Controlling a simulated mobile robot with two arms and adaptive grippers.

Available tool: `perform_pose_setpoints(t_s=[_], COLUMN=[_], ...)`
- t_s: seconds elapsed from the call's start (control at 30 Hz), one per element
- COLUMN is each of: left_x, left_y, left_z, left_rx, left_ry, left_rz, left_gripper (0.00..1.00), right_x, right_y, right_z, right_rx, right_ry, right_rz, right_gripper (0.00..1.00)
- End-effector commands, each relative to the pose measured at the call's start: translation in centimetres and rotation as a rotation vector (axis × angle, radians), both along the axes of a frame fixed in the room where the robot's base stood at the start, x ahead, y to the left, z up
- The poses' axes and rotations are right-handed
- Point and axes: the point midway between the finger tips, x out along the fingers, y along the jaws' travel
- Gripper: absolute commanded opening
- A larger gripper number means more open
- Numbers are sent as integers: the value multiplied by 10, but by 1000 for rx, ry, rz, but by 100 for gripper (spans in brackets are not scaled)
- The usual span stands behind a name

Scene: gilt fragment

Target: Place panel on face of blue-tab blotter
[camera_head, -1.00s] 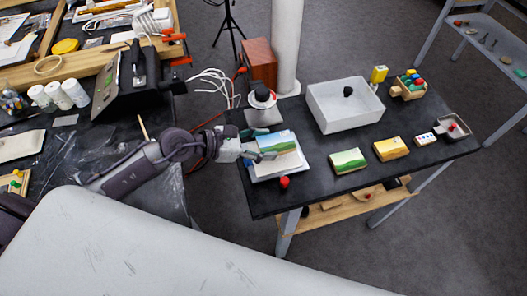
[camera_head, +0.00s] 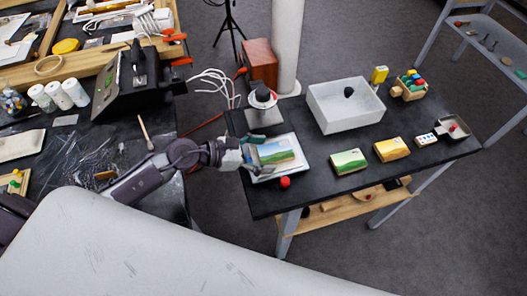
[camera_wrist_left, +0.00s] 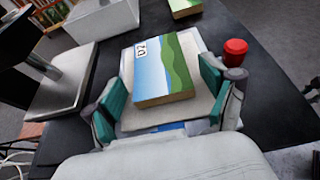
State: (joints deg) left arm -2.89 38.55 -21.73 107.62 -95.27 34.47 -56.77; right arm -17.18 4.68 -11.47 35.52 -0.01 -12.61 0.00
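The panel (camera_head: 276,153) is a thick block painted with blue sky and green hills. In the left wrist view the panel (camera_wrist_left: 165,68) lies face up, marked "02", on a pale blotter (camera_wrist_left: 205,122). In the head view the blotter's pale edge (camera_head: 289,171) shows around the panel. A blue patch (camera_wrist_left: 172,133) shows at the blotter's near edge, partly hidden by my wrist. My left gripper (camera_head: 244,156) is at the panel's left side. In the wrist view its teal-padded fingers (camera_wrist_left: 165,95) are spread, one either side of the panel's near end. My right gripper is not in view.
A red knob (camera_head: 285,182) stands beside the blotter. A dark-and-white stand (camera_head: 263,108) is behind it, and a white bin (camera_head: 345,104) is farther back. Green (camera_head: 348,161) and yellow (camera_head: 391,149) blocks lie to the right. Dark table surface is free along the front.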

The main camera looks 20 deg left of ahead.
Motion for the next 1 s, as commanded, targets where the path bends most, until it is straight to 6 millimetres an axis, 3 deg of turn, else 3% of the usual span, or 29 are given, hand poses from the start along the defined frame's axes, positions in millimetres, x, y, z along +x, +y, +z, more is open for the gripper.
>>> perform_pose_setpoints(t_s=[0.3,0.47,0.73,1.0], left_x=[0,-13,-45,-60], left_y=[0,19,66,88], left_z=[6,8,30,45], left_rx=[0,6,6,1], left_ry=[0,0,4,2], left_rz=[0,-1,-1,0], left_gripper=[84,84,84,84], right_x=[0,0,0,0], right_y=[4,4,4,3], right_z=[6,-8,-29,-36], right_rx=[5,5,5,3], right_ry=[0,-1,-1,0], right_rz=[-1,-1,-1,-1], right_gripper=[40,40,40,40])
